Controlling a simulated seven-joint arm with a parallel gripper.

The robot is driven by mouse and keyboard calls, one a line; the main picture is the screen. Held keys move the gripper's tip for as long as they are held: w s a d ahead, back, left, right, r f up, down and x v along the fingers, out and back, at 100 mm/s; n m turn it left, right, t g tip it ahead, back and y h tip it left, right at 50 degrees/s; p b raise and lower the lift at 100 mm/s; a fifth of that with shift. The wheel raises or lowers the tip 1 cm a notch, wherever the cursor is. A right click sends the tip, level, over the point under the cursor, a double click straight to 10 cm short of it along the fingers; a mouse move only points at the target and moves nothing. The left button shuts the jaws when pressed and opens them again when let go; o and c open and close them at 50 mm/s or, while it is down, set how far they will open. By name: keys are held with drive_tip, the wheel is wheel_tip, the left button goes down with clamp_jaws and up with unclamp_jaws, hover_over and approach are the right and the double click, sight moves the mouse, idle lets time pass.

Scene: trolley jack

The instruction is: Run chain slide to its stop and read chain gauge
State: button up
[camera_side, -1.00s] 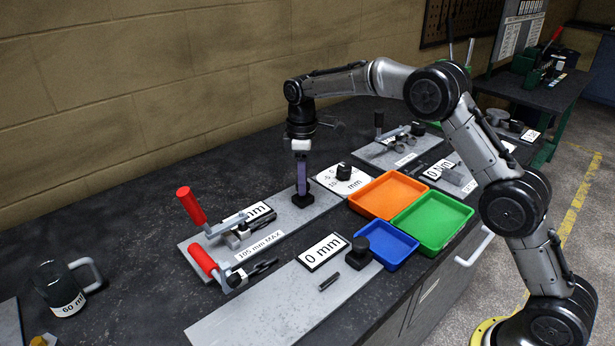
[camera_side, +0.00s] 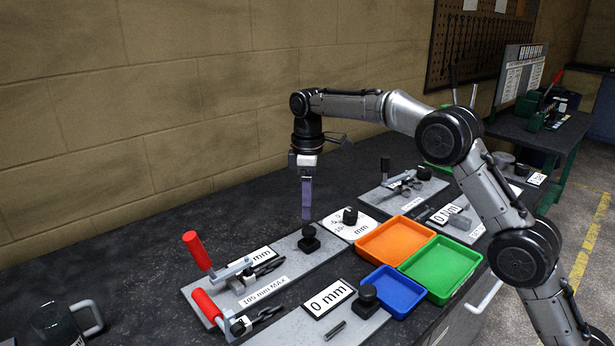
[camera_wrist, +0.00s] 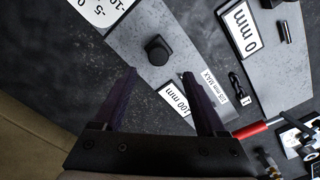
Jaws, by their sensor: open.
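My gripper (camera_side: 307,217) is open and points down, its fingertips just above a black knob (camera_side: 309,239) on a grey plate (camera_side: 285,258). In the wrist view the knob (camera_wrist: 157,50) lies beyond the open fingers (camera_wrist: 160,78), with nothing between them. A white readout (camera_wrist: 173,100) on this plate shows "100 mm", partly covered by a finger; a label (camera_side: 264,290) reads "105 mm MAX". A nearer plate has a "0 mm" readout (camera_side: 328,299) and another black knob (camera_side: 367,297).
Orange (camera_side: 395,240), green (camera_side: 440,268) and blue (camera_side: 393,290) trays lie to the right. A mug (camera_side: 60,325) is front left.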

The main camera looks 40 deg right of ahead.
wheel_tip(320, 180, up, 7)
idle(0.3)
idle(3.7)
